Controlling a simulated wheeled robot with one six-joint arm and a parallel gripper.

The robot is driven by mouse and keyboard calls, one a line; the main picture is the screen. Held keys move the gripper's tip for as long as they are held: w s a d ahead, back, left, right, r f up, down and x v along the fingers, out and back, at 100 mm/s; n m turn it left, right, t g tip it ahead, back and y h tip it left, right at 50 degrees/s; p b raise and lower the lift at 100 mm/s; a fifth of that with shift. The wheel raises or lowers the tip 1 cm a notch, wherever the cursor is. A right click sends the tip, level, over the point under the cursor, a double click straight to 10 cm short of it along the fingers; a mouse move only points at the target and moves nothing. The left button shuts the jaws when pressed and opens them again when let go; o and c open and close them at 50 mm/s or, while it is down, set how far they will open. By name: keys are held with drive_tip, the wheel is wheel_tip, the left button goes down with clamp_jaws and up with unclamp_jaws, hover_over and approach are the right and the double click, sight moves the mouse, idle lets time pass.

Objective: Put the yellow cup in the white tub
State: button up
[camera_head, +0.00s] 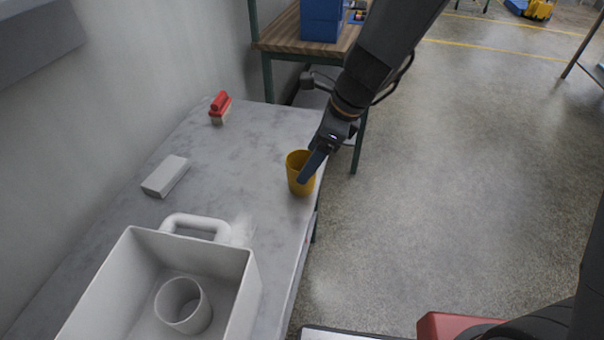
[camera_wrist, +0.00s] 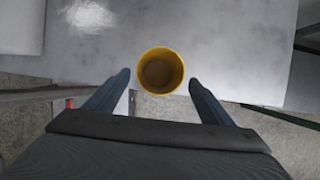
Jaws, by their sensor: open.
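The yellow cup (camera_head: 294,180) stands upright near the right edge of the grey table. In the wrist view the cup (camera_wrist: 160,71) shows from above, its opening empty, centred between the fingertips. My gripper (camera_head: 313,166) is open at the cup, with a finger in front of it in the head view. In the wrist view my gripper (camera_wrist: 159,80) has one finger on each side of the cup, with small gaps. The white tub (camera_head: 250,275) stands at the near end of the table, with a handle on its far side. A white cup (camera_head: 184,306) is inside it.
A white block (camera_head: 166,176) and a red-handled brush (camera_head: 220,108) lie on the left part of the table (camera_head: 235,165). A wooden-topped bench (camera_head: 283,37) with a blue bin (camera_head: 321,20) stands behind.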

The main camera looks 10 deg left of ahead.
sight(294, 161)
drive_tip(key=x, duration=0.6)
drive_tip(key=shift+s, duration=0.1)
drive_tip(key=c, duration=1.2)
drive_tip(key=shift+r, duration=0.1)
